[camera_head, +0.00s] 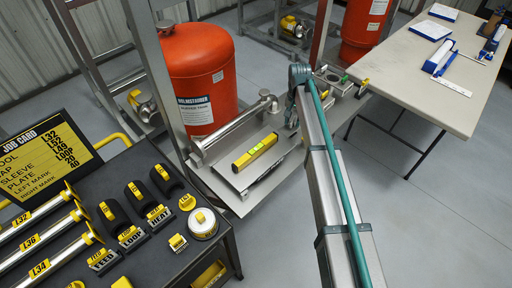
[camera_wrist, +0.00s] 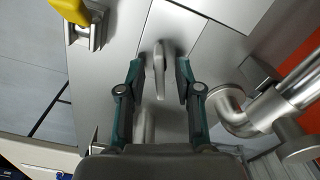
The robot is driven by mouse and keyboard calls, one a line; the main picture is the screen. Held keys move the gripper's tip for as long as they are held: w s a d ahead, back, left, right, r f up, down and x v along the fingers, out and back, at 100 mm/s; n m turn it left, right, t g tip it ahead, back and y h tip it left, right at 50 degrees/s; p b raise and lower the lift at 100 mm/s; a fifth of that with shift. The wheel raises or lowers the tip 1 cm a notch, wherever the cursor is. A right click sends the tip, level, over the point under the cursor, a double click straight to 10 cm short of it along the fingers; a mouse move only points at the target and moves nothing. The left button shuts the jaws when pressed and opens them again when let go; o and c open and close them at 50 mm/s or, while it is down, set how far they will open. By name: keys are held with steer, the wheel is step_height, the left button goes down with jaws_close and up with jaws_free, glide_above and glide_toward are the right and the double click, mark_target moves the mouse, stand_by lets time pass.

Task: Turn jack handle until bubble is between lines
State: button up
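The yellow spirit level (camera_head: 254,152) lies on a grey metal plate (camera_head: 238,178) beside the red tank in the head view. Its vial shows as a bright green patch; the bubble is too small to read. In the wrist view, a slim grey metal lever (camera_wrist: 159,72), which looks like the jack handle, stands out from a flat metal surface. My gripper (camera_wrist: 159,68) is open, with one teal finger on each side of the lever. Gaps show between the lever and both fingers. In the head view my arm hides the gripper and lever.
A metal pipe (camera_head: 228,127) runs behind the level, and a pipe elbow (camera_wrist: 233,110) is close right of my gripper. The red tank (camera_head: 198,80) stands behind. A black tool bench (camera_head: 150,245) is at front left, a pale table (camera_head: 405,65) at right.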

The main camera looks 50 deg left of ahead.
steer(key=shift+r+p, duration=1.35)
steer(key=shift+r, duration=1.85)
steer(key=m, duration=0.4)
steer(key=shift+r+p, duration=0.3)
steer(key=shift+r, duration=0.1)
